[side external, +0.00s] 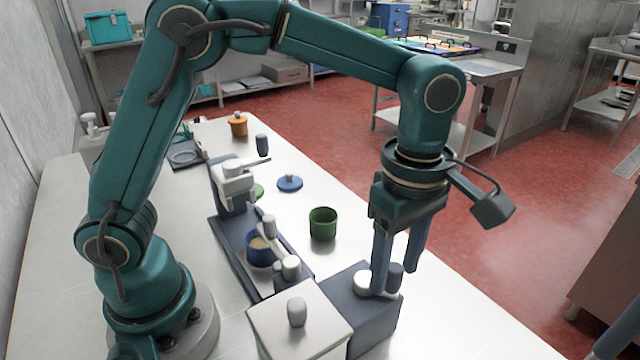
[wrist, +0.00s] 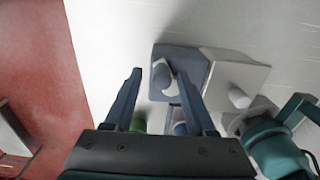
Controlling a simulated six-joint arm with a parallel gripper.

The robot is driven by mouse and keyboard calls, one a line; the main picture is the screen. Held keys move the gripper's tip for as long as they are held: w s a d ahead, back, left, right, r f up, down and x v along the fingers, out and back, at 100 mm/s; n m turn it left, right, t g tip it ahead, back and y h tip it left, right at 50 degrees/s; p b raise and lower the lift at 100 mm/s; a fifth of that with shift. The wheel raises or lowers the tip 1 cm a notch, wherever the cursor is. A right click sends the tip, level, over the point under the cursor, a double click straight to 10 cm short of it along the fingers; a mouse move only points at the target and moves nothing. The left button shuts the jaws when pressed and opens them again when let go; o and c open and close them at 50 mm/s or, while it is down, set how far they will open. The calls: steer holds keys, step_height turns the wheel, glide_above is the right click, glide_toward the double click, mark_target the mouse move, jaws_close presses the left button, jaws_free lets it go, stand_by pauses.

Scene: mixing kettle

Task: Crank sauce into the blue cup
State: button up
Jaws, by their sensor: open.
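The blue cup (side external: 257,252) stands in a long dark tray, with something pale inside it; it seems to show as a small blue patch in the wrist view (wrist: 180,128). A white crank disc (side external: 363,284) with an upright dark knob (side external: 396,272) sits on a dark blue box (side external: 372,318). My gripper (side external: 398,270) points down over this crank, open. In the wrist view, the knob (wrist: 160,68) and the white disc (wrist: 171,88) lie between my fingers (wrist: 158,78). I cannot tell whether a finger touches the knob.
A pale box with a white knob (side external: 297,313) adjoins the dark box. A green cup (side external: 323,224) and a blue lid (side external: 290,183) are behind. Table right of the green cup is clear.

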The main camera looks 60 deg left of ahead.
steer(key=shift+r, duration=3.2)
